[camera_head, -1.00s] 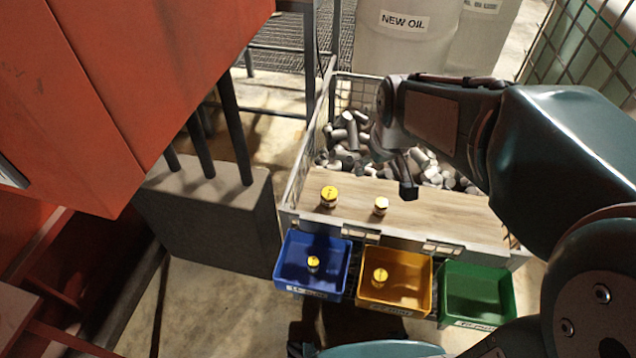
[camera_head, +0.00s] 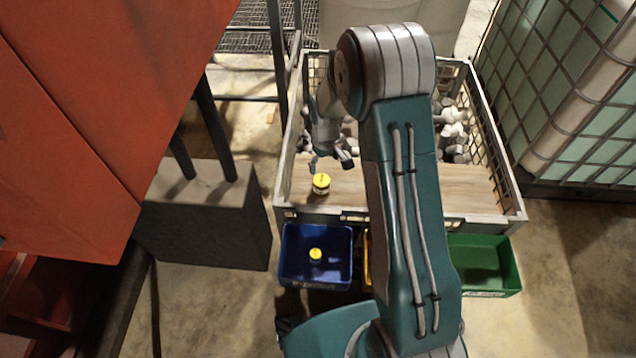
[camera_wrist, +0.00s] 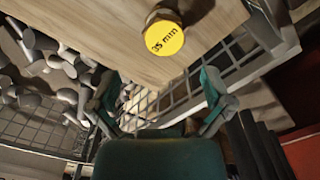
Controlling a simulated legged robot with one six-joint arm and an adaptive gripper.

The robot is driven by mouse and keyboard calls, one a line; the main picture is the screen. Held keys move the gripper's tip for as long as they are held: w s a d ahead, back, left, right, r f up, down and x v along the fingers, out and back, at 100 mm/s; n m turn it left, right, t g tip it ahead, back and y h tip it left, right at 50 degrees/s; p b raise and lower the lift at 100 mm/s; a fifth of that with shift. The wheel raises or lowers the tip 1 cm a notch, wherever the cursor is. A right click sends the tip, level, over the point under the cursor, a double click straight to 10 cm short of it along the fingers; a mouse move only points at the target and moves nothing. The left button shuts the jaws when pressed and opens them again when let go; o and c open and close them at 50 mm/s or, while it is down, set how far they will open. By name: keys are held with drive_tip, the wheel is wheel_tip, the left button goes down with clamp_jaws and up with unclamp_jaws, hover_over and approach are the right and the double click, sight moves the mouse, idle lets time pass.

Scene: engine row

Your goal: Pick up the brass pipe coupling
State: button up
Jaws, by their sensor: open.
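A brass pipe coupling with a yellow top (camera_head: 321,184) stands upright on the wooden board (camera_head: 460,190) of the mesh crate. In the wrist view its yellow face, marked "35 mm" (camera_wrist: 164,38), shows at the top centre, with a little of its brass-coloured side above. My gripper (camera_head: 330,166) is open and empty, just behind and above this coupling in the head view. In the wrist view the open fingers (camera_wrist: 158,84) are spread below the yellow face, apart from it. A similar yellow-topped piece (camera_head: 315,255) stands in the blue bin.
The blue bin (camera_head: 284,265) and green bin (camera_head: 500,262) hang at the crate's front; my arm hides most of the yellow bin (camera_head: 367,262) between. Grey cylinders (camera_head: 455,128) fill the crate's back. Mesh walls (camera_head: 490,150) surround the board. An orange machine (camera_head: 90,110) stands left.

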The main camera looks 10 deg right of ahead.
sight(321, 179)
wheel_tip(321, 179, down, 4)
drive_tip(key=shift+f, duration=0.1)
drive_tip(key=shift+a+f, duration=0.25)
drive_tip(key=shift+f, duration=0.3)
drive_tip(key=f, duration=0.3)
drive_tip(key=shift+w+a+f, duration=0.1)
drive_tip(key=shift+a+f, duration=0.1)
drive_tip(key=shift+f, duration=0.2)
drive_tip(key=shift+d+f, duration=0.1)
drive_tip(key=shift+f, duration=0.35)
drive_tip(key=c, duration=1.2)
